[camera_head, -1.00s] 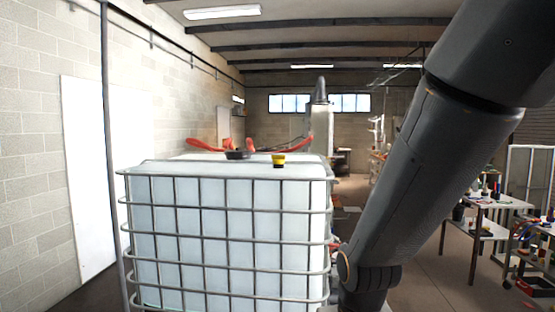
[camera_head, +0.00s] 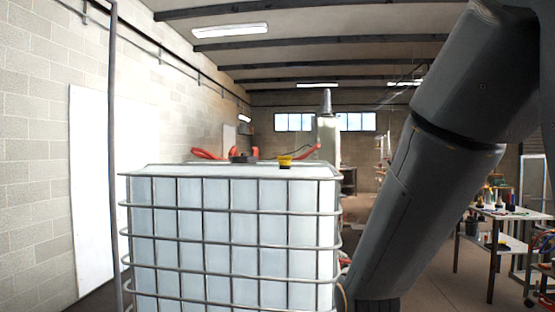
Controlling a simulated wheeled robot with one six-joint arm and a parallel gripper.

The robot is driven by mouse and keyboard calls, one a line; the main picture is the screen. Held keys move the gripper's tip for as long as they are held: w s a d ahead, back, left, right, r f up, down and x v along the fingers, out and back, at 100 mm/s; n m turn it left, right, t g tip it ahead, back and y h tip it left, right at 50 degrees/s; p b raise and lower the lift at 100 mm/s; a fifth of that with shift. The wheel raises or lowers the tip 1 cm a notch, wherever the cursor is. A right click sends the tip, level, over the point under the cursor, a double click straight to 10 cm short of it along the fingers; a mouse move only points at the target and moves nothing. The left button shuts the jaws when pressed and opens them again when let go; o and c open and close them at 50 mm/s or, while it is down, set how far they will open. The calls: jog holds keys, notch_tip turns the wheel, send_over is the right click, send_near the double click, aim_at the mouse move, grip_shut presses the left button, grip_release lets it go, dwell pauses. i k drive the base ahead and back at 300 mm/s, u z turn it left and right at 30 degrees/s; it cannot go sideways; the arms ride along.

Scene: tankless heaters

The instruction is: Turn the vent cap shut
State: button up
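A white caged tank (camera_head: 233,235) stands in front of me in the head view. On its top is a yellow cap (camera_head: 285,160) with a dark base, towards the right. A dark, low lid (camera_head: 241,158) sits to its left. I cannot tell from this view which of the two is the vent cap, or how far either is turned. My dark arm crosses the right side of the view, to the right of the tank. My gripper is not in the picture.
Red curved parts (camera_head: 207,154) show behind the tank top. A pole (camera_head: 113,150) and a white wall panel (camera_head: 92,190) stand to the left. A table with small items (camera_head: 505,212) stands at the right. Open floor lies between the tank and the table.

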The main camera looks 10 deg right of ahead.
aim_at(282, 161)
jog(key=u, duration=0.5)
jog(key=i, duration=0.6)
jog(key=u, duration=0.55)
jog(key=i, duration=0.7)
jog(key=z, duration=0.7)
jog(key=i, duration=0.55)
jog(key=z, duration=0.7)
